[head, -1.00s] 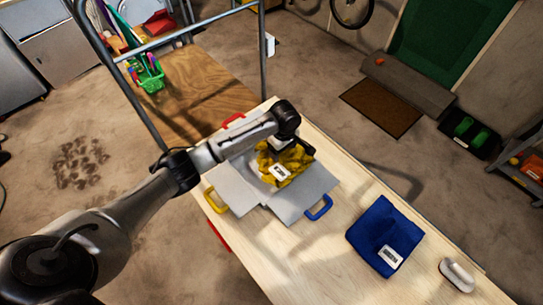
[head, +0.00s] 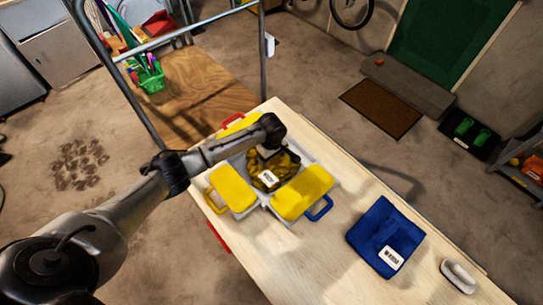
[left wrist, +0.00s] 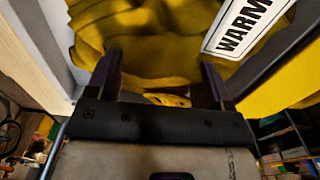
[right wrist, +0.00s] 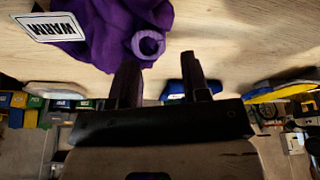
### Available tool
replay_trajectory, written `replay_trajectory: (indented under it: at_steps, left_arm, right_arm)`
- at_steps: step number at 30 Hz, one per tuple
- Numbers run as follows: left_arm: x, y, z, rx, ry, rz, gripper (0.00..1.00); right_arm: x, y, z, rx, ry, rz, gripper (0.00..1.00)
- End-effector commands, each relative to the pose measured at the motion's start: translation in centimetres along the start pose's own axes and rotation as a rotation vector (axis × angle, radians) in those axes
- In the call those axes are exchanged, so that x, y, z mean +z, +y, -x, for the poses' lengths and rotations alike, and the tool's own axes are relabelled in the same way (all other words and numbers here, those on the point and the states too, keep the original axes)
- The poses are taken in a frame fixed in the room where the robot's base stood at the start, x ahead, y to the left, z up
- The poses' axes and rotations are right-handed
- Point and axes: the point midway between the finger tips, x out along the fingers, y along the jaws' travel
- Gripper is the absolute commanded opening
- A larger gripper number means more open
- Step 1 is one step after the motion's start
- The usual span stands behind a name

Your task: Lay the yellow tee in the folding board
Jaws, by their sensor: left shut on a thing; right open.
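The folding board (head: 254,203) lies on the wooden table, with yellow, blue and red handles. Flat yellow areas cover its left panel (head: 232,188), its right panel (head: 302,192) and a part by the red handle. The crumpled yellow tee (head: 287,165), with a white label, lies over the board's middle and looks shaded. My left gripper (head: 268,152) is at its far side, shut on it. The left wrist view shows the tee (left wrist: 150,35) with a "WARM" label before the fingers (left wrist: 160,85). My right gripper (right wrist: 160,85) is open, seen only in the right wrist view.
A blue cloth (head: 375,232) with a label lies right of the board, and a grey-white handled object (head: 457,275) near the table's right end. A purple cloth (right wrist: 110,35) with a "WARM" label lies before my right gripper. Bare wood separates board and blue cloth.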

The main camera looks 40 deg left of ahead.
Motion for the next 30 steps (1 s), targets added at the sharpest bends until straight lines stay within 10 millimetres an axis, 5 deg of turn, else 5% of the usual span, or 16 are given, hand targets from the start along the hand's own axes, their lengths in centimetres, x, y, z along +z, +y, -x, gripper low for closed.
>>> replay_trajectory:
  at_steps: [7,8,15,24,30]
  left_arm:
    - [0.0,0.0,-0.2,0.000,0.000,0.001,0.47]
    - [0.0,0.0,-0.3,0.000,0.000,0.000,0.76]
    - [0.0,0.0,-0.2,0.000,0.000,0.000,0.99]
    - [-0.1,0.0,0.0,0.001,0.001,0.000,1.00]
    - [0.0,0.1,2.6,0.003,0.000,-0.001,1.00]
  right_arm:
    - [0.0,0.2,0.1,0.004,0.000,0.005,0.43]
    - [0.0,0.2,0.1,0.004,0.000,0.005,0.43]
    - [0.0,0.1,0.1,0.003,0.000,0.003,0.43]
    - [0.0,-0.1,0.0,-0.002,0.001,-0.003,0.43]
    - [-0.2,-0.1,0.5,-0.004,0.001,-0.006,0.43]
